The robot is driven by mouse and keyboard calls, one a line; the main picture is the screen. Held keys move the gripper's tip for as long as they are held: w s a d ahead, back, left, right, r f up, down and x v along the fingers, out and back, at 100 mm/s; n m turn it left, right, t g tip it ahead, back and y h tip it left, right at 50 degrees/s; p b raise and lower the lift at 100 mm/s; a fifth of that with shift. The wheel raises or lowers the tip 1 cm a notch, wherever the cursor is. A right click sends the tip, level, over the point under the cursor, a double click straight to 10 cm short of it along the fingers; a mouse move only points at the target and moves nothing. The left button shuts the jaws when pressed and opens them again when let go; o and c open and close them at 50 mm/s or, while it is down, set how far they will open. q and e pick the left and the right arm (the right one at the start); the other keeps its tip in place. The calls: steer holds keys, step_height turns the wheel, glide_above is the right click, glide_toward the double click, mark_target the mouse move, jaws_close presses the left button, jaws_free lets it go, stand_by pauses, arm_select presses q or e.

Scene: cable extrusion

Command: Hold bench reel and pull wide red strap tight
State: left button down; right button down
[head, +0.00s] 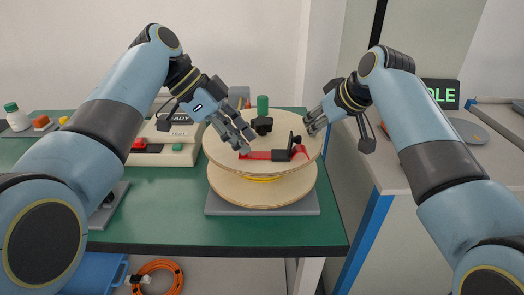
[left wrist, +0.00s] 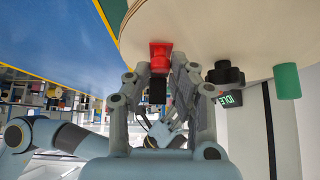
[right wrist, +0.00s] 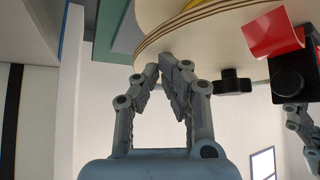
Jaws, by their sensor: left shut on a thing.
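The bench reel (head: 218,149) is a pale wooden spool with two round flanges, standing on a grey plate on the green bench. The wide red strap (head: 258,155) lies across its top flange and passes a black buckle (head: 281,155). Its other red end (head: 301,151) sticks up at the right. My left gripper (head: 243,148) is shut on the strap's left end; red (left wrist: 160,55) shows at its fingertips in the left wrist view. My right gripper (head: 310,128) is at the flange's right rim; its fingertips (right wrist: 163,68) are close together there. Whether they grip the rim is unclear.
A black knob (head: 262,125) and a green cylinder (head: 263,105) stand on the reel's top. A beige device (head: 165,150) is behind at left. An orange cable coil (head: 160,277) lies under the bench. The bench front left of the reel is mostly clear.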

arm_select(q)
steer(key=shift+a+f, duration=0.1)
steer(key=shift+a, duration=0.15)
arm_select(e)
steer(key=shift+s+d+f, duration=0.2)
steer(key=shift+f, duration=0.3)
arm_select(q)
steer(key=shift+a, duration=0.35)
steer(key=shift+s+a+f, duration=0.1)
steer(key=shift+a, duration=0.55)
steer(key=c, duration=1.2)
jaws_free()
steer(key=shift+r, duration=0.65)
arm_select(e)
steer(key=shift+r, duration=0.1)
arm_select(q)
step_height(320, 180, up, 7)
